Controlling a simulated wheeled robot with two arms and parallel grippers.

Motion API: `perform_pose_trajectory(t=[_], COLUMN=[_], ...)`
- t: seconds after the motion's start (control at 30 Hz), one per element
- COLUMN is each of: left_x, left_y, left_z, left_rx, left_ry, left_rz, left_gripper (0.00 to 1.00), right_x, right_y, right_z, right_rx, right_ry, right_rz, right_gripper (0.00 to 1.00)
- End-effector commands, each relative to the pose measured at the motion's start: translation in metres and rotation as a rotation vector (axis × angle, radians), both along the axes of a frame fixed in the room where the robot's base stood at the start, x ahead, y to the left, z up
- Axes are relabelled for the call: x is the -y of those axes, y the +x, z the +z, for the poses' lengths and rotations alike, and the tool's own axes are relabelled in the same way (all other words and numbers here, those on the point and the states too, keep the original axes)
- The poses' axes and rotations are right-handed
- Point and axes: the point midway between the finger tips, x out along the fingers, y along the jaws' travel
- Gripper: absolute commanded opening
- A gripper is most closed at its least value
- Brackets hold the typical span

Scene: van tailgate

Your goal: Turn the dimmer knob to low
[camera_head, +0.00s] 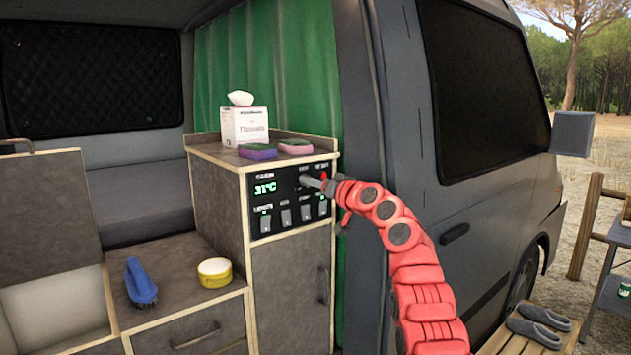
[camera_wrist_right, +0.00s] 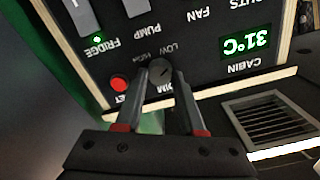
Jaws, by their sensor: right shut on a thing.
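The dimmer knob (camera_wrist_right: 160,72) is a small grey round knob on the black control panel (camera_wrist_right: 215,35). In the right wrist view, which sees the panel upside down, it sits between the words LOW and HIGH and a partly covered DIM label. A faint light mark shows on its face, but its exact setting is hard to read. My right gripper (camera_wrist_right: 157,82) has a finger on each side of the knob and is shut on it. In the head view my right gripper (camera_head: 318,182) reaches the panel's upper right and hides the knob. My left gripper is out of view.
A red button (camera_wrist_right: 120,82) sits close beside the knob, near one finger. Several switches line the panel's lower part, and a display reads 31°C. A tissue box (camera_head: 245,126) and two sponges (camera_head: 258,151) (camera_head: 296,146) stand on the cabinet top above. A vent (camera_wrist_right: 275,118) lies nearby.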

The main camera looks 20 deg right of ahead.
Motion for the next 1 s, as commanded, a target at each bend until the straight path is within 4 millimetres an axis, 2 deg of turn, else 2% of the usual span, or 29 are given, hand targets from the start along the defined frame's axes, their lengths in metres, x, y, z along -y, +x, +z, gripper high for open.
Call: perform_pose_trajectory(t=[0.03, 0.07, 0.2, 0.67, 0.87, 1.0], left_x=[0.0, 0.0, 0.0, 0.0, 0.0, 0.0], left_y=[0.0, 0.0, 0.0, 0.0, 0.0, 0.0], left_z=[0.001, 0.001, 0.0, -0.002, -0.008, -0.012], left_rx=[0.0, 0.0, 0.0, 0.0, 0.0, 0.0], left_ry=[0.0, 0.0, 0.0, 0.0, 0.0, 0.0], left_rz=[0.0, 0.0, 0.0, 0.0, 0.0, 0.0], left_gripper=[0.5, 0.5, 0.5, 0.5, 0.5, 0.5], right_x=[-0.001, -0.001, -0.001, 0.002, 0.01, 0.018], right_y=[-0.001, -0.001, -0.001, -0.006, -0.026, -0.048], right_z=[0.007, 0.007, 0.005, 0.0, 0.0, 0.0], right_rx=[0.012, 0.012, 0.008, 0.003, 0.007, 0.007], right_ry=[0.001, 0.001, 0.002, 0.002, -0.001, 0.001], right_rz=[-0.001, -0.001, 0.0, 0.002, -0.001, 0.0], right_gripper=[0.0, 0.43, 0.69, 0.69, 0.69, 0.69])
